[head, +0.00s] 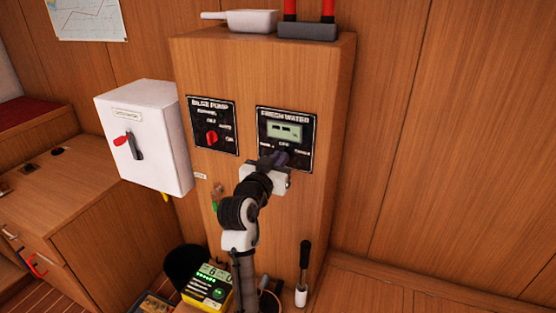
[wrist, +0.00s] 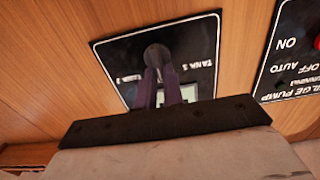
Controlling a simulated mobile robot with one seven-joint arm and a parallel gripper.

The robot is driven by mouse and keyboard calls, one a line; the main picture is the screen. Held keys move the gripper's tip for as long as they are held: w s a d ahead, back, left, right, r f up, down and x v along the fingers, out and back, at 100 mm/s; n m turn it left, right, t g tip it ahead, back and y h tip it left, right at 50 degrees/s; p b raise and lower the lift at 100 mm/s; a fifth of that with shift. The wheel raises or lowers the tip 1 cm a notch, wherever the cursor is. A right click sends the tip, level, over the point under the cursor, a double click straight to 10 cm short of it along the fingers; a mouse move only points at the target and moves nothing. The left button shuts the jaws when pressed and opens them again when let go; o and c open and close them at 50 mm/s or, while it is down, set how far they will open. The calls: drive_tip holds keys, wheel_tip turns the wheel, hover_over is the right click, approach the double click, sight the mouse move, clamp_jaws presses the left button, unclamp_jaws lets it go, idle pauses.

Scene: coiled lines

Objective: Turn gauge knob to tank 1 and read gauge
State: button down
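The fresh water gauge panel (head: 299,122) is a black plate on the front of the wooden column. Its small screen (head: 284,131) shows dashes. An OFF label sits in the middle below the screen, with tank labels to either side. In the wrist view the panel is upside down, with TANK 1 at right and TANK 2 at left. The round dark gauge knob (wrist: 157,54) shows there; in the head view my gripper hides it. My gripper (wrist: 160,72) has its two purple fingers at the knob with a narrow gap between them. Whether they clamp it is unclear.
The bilge pump panel (head: 222,111) with a red knob is left of the gauge. A white switch box (head: 151,150) juts out further left. A yellow device (head: 208,288) and a black-handled lever (head: 303,270) stand below. The wall at right is clear.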

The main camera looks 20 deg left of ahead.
drive_tip(key=shift+n, duration=0.3)
drive_tip(key=n+p, duration=0.1)
drive_tip(key=n, duration=0.1)
drive_tip(key=n+p, duration=0.2)
drive_tip(key=n, duration=0.1)
drive_tip(key=a+n+p, duration=0.1)
drive_tip(key=n, duration=0.2)
drive_tip(key=shift+f, duration=0.2)
drive_tip(key=shift+n, duration=0.3)
idle(0.5)
drive_tip(key=c, duration=1.5)
unclamp_jaws()
drive_tip(key=s+b, duration=0.1)
drive_tip(key=s, duration=0.3)
drive_tip(key=s+b, duration=0.1)
drive_tip(key=s, duration=0.4)
drive_tip(key=s+b, duration=0.1)
drive_tip(key=s, duration=0.3)
drive_tip(key=shift+s+a+b, duration=0.25)
drive_tip(key=shift+s+b, duration=0.1)
drive_tip(key=shift+s, duration=0.05)
